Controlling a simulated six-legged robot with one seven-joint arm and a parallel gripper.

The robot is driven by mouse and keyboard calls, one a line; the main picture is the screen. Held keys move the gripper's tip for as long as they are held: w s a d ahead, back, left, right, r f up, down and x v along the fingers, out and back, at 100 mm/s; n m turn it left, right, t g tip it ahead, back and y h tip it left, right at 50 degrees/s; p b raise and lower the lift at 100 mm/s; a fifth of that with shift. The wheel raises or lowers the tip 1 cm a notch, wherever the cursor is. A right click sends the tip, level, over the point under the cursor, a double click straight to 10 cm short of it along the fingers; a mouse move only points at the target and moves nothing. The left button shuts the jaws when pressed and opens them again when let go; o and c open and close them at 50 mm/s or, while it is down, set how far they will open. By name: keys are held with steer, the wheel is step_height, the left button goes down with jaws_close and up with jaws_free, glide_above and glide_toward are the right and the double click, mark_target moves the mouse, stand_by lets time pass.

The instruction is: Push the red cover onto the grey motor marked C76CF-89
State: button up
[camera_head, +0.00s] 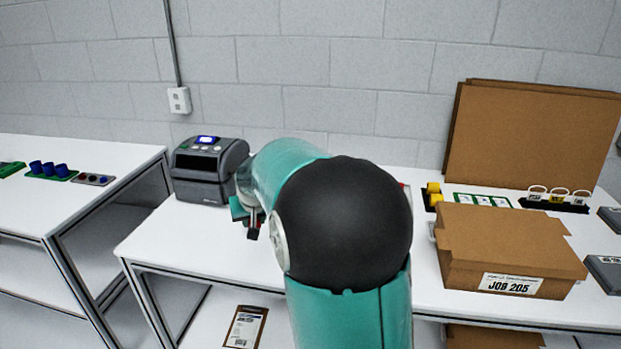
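My teal arm with its black joint fills the middle of the view and hides much of the main table. The end of my gripper (252,224) shows as small dark parts over the white table, just left of the arm and in front of the label printer. Whether its fingers are open or shut is not clear. I cannot make out a red cover; only a small sliver of red shows at the right edge of the black joint. No marking C76CF-89 is readable, and I cannot identify the grey motor.
A label printer (207,172) stands at the back left of the white table (180,238). To the right are a JOB 205 cardboard box (505,245), yellow parts (434,194), a black holder with rings (553,202) and grey blocks (606,272). A side table (60,205) holds blue cups (48,169).

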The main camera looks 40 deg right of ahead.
steer(key=shift+n, duration=0.3)
steer(key=shift+s+d+r, duration=0.8)
steer(key=shift+d+r, duration=0.15)
steer(key=shift+d, duration=1.75)
steer(key=shift+s+d+r, duration=0.75)
steer(key=shift+d+r, duration=0.2)
steer(key=shift+d, duration=1.7)
steer(key=shift+s+d+r, duration=0.8)
steer(key=shift+d+r, duration=0.15)
steer(key=shift+d, duration=1.75)
steer(key=shift+f, duration=2.25)
steer(key=shift+s+f, duration=0.1)
steer(key=shift+f, duration=0.65)
